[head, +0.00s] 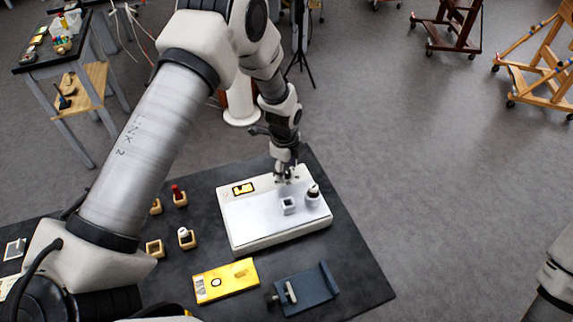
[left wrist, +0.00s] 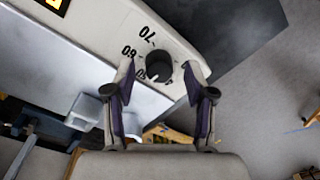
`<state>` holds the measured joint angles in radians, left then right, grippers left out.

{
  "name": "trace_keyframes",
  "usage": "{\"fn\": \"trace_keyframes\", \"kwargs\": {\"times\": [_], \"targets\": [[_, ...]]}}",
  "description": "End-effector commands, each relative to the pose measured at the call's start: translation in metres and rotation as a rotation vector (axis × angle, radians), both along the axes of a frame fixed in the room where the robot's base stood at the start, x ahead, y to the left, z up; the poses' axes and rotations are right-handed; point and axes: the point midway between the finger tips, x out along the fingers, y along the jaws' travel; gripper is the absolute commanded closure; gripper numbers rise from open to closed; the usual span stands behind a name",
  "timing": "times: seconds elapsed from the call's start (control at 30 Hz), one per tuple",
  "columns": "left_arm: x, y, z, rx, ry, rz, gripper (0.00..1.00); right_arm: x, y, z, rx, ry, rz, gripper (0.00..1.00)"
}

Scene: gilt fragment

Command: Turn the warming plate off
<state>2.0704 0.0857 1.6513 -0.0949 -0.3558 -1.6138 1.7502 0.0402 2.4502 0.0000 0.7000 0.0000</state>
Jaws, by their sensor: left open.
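The warming plate (head: 258,227) is a white box with a silvery top, on the dark table. A small lit yellow display (head: 243,189) sits on its far strip. In the left wrist view the plate's black round knob (left wrist: 158,66) is beside printed numbers, among them 60 and 70; its exact setting is unclear. My left gripper (head: 286,177) is open above the far strip, and in the wrist view its fingers (left wrist: 160,95) stand apart on either side of the knob's near end. I cannot tell whether they touch it. The gripper largely hides the knob in the head view.
The table's right edge is clear.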

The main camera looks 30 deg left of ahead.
Motion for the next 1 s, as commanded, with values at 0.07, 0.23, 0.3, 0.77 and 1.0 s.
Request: {"fn": "trace_keyframes", "kwargs": {"times": [0.07, 0.23, 0.3, 0.77, 1.0], "targets": [[0.0002, 0.0, -0.003, 0.0, 0.0, 0.0, 0.45, 0.0, 0.0, 0.0011, 0.0, 0.0, 0.0, 0.54], [0.0003, 0.0, -0.0036, 0.0, -0.001, 0.0, 0.45, 0.0, 0.0, 0.0003, 0.0, 0.0, 0.0, 0.54], [0.0003, 0.0, -0.0036, 0.0, 0.0, 0.0, 0.67, 0.0, 0.0, 0.0003, 0.0, 0.0, 0.0, 0.54], [-0.0004, -0.0001, -0.0044, 0.0, 0.002, 0.019, 1.0, 0.0, 0.0, -0.0005, 0.0, 0.0, 0.0, 0.54], [-0.0006, -0.0004, -0.0051, 0.0, 0.003, 0.111, 1.0, 0.0, 0.0, -0.0028, 0.0, 0.0, 0.0, 0.54]]}}
